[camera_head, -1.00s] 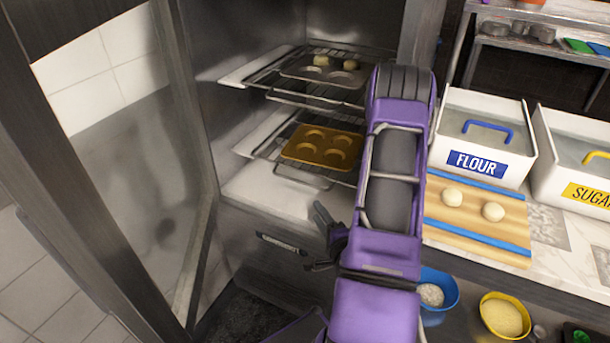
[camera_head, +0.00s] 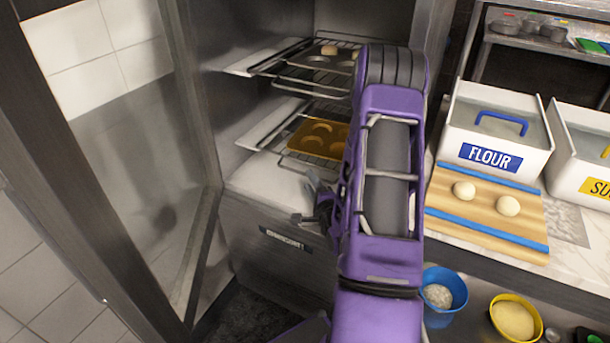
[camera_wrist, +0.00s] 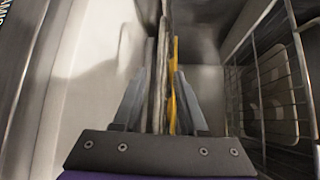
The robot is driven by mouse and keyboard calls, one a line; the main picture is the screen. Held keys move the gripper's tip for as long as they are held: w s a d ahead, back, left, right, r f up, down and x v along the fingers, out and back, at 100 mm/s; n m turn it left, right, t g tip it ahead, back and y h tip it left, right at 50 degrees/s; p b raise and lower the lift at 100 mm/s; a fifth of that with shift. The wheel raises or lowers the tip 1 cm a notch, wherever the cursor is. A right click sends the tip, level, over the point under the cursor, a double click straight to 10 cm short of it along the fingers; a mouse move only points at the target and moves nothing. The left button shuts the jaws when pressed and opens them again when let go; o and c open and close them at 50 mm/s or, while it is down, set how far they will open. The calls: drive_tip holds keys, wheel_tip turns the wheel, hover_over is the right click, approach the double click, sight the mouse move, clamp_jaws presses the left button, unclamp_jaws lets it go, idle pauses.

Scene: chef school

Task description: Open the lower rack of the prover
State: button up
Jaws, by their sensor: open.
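The prover stands open, with its glass door (camera_head: 150,170) swung to the left. Its lower rack (camera_head: 272,143) is a wire shelf bearing an orange moulded tray (camera_head: 312,137). My gripper (camera_head: 318,192) is just below and in front of the lower rack's front edge in the head view, partly hidden by my purple arm. In the wrist view my gripper (camera_wrist: 163,80) is open, with the rack (camera_wrist: 152,95) and the orange tray (camera_wrist: 172,85) edge-on between its fingers. I cannot tell whether the fingers touch the rack.
The upper rack (camera_head: 285,80) bears a dark tray (camera_head: 322,68). Right of my arm are a flour bin (camera_head: 495,130), a board with two dough balls (camera_head: 480,215), and blue (camera_head: 444,292) and yellow (camera_head: 515,318) bowls.

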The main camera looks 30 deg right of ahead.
sight(305, 175)
drive_tip(key=x, duration=0.5)
drive_tip(key=shift+w, duration=0.1)
clamp_jaws()
idle(1.3)
